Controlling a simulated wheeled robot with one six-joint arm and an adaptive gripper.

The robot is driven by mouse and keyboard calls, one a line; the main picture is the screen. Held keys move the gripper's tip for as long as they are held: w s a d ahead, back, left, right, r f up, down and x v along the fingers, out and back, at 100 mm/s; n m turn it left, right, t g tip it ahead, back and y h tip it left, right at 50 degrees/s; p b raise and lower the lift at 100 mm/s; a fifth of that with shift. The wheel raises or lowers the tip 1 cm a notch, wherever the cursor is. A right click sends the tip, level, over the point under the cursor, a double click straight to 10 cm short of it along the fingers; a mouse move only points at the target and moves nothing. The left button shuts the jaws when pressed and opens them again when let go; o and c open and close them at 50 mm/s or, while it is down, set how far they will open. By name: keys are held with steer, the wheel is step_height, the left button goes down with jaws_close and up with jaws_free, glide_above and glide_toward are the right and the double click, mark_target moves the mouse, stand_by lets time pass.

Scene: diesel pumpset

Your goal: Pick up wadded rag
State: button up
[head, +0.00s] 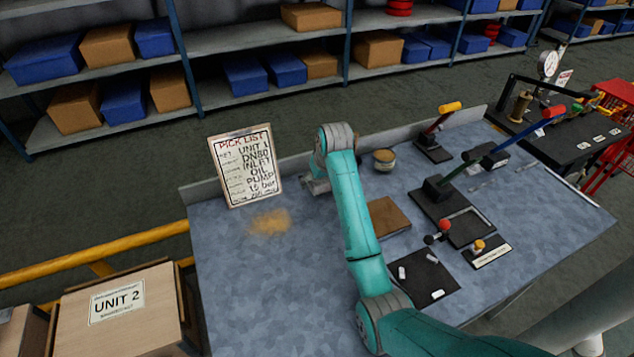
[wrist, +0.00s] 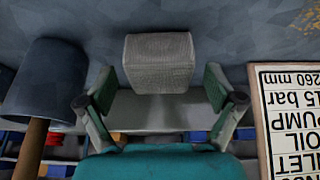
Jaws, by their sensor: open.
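A pale grey block with a woven texture (wrist: 159,62), which looks like the wadded rag, shows in the wrist view on the blue-grey bench top. My gripper (wrist: 160,86) is open, with one finger to each side of the block and a visible gap on both sides. The block reaches past the fingertips; I cannot tell their height over the bench. In the head view my gripper (head: 314,183) is low over the back of the bench, mostly behind my wrist. I cannot make out the rag there.
The pick list board (head: 245,166) stands close left of my gripper; it also shows in the wrist view (wrist: 290,120). A dark cylinder with a wooden handle (wrist: 45,85) is on the other side. A brown square (head: 386,216) lies right of my arm. The bench's front left is clear.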

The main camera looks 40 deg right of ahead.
steer(key=c, duration=1.1)
steer(key=shift+c, duration=0.2)
steer(key=shift+r, duration=0.1)
step_height(320, 180, up, 10)
steer(key=shift+f, duration=0.1)
